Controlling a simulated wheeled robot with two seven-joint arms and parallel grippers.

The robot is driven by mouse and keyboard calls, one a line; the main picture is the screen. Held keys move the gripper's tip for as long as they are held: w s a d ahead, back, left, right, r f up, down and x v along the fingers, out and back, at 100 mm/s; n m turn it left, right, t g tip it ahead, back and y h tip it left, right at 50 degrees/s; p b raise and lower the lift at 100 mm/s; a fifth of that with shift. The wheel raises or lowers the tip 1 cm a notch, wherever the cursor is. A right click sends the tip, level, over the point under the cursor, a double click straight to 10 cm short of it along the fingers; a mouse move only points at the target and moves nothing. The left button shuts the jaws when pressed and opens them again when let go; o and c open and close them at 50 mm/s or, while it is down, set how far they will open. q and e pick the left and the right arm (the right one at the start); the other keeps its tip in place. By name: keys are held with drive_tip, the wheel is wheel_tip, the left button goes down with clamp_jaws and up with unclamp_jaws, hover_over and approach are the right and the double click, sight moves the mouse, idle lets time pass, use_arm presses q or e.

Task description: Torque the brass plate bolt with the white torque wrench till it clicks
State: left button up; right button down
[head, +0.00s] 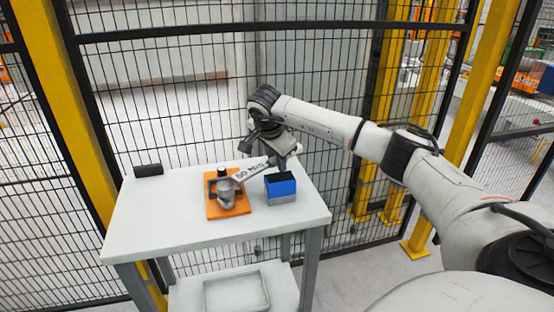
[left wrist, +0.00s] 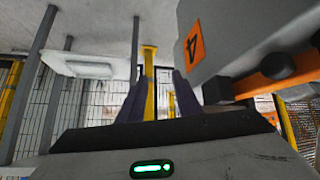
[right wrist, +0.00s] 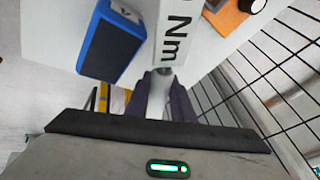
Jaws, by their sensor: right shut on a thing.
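The white torque wrench (head: 250,171), marked "50 Nm", reaches from my right gripper (head: 277,158) left to the fixture on the orange plate (head: 242,208). My right gripper is shut on its handle. The wrench's white body (right wrist: 178,38) fills the top middle of the right wrist view, with its handle between the fingers (right wrist: 160,98). A grey metal part (head: 228,192) sits on the orange plate, under or beside the wrench's far end. I cannot make out the brass bolt or whether the wrench sits on it. My left gripper (left wrist: 158,97) is open and empty, away from the table.
A blue box (head: 281,187) with a dark top stands right of the orange plate, close below the wrench. A black block (head: 148,170) lies at the back left of the white table (head: 150,225). Mesh fence (head: 165,80) stands behind. The table's front left is clear.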

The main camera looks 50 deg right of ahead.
drive_tip(key=shift+f, duration=0.2)
idle(0.3)
drive_tip(key=shift+s+a+r+m+g+p, duration=0.15)
drive_tip(key=shift+s+m+g+p, duration=0.15)
drive_tip(key=shift+s+m+p, duration=0.45)
drive_tip(key=shift+s, duration=0.55)
drive_tip(key=shift+f, duration=0.2)
